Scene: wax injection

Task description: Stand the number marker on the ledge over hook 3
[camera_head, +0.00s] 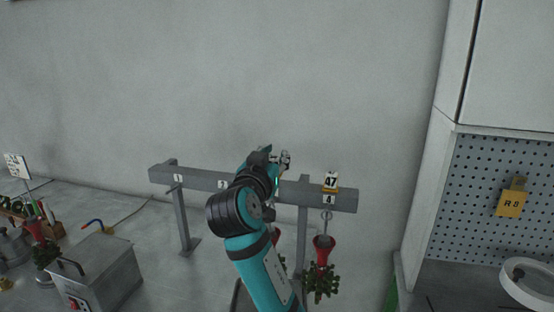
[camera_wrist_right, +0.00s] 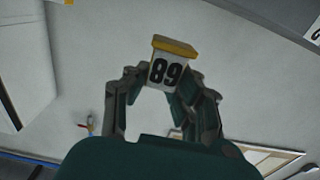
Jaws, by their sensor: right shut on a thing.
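My right gripper (camera_head: 282,160) is above the grey rail (camera_head: 204,180), near its middle. In the right wrist view my right gripper (camera_wrist_right: 164,90) is shut on the number marker (camera_wrist_right: 167,70), a white plate with black digits and a yellow base. The digits look like 89 there, with the yellow base at the picture's top; turned over they could read 68. In the head view the marker is too small and covered to make out clearly. My arm hides the rail where label 3 would be. My left gripper is not in view.
Marker 47 (camera_head: 330,181) stands on the rail above label 4 (camera_head: 328,199). A red funnel-like piece with green sprigs (camera_head: 321,254) hangs below it. Label 1 (camera_head: 178,178) shows at left. A metal box (camera_head: 98,275) stands at lower left, and a pegboard (camera_head: 483,170) is at right.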

